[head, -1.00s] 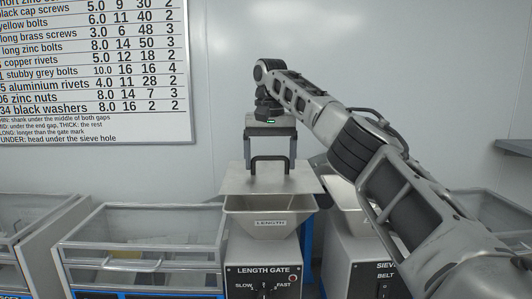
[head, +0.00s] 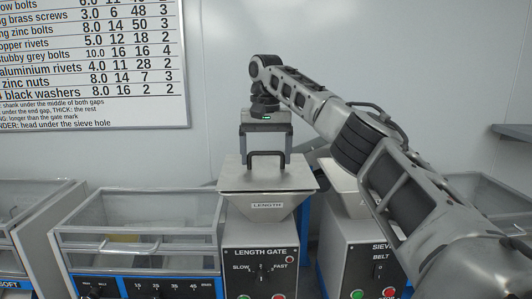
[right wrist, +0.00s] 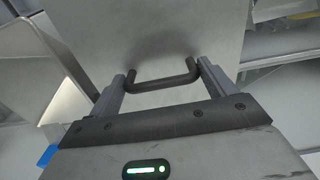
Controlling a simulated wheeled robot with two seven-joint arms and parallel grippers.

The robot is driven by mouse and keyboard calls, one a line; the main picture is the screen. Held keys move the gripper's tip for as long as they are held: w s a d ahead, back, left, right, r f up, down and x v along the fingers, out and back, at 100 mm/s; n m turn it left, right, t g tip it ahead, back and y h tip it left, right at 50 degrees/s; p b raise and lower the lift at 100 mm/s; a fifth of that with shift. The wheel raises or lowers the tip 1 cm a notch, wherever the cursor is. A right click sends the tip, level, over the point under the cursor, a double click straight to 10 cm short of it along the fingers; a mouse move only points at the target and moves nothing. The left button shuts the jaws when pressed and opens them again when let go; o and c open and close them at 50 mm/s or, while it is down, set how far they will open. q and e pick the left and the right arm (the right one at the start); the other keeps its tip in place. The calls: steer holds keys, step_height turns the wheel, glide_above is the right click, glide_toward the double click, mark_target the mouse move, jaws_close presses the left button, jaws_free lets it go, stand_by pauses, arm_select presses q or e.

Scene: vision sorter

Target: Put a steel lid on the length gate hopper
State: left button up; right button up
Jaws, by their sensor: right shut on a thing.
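The steel lid (head: 232,177) is a flat grey plate with a black bar handle (head: 267,154). It lies level over the mouth of the length gate hopper (head: 266,213), a tapered steel funnel labelled LENGTH. The lid hides the opening; whether it rests fully on the rim I cannot tell. My right gripper (head: 264,158) points down from above and is shut on the lid's handle. In the right wrist view the handle (right wrist: 163,84) spans between the two fingers (right wrist: 160,82), with the lid plate (right wrist: 150,35) beyond. My left gripper is not in view.
The length gate cabinet (head: 262,270) with dial and buttons stands below the hopper. The sieve cabinet (head: 363,265) and its hopper stand close on the right, partly behind my right arm. Clear-walled bins (head: 135,235) stand on the left. A chart (head: 90,60) hangs on the wall.

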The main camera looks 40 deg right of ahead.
steer(key=shift+f, duration=0.1)
stand_by(0.3)
steer(key=o, duration=1.1)
steer(key=shift+s, duration=0.1)
steer(key=shift+r, duration=3.8)
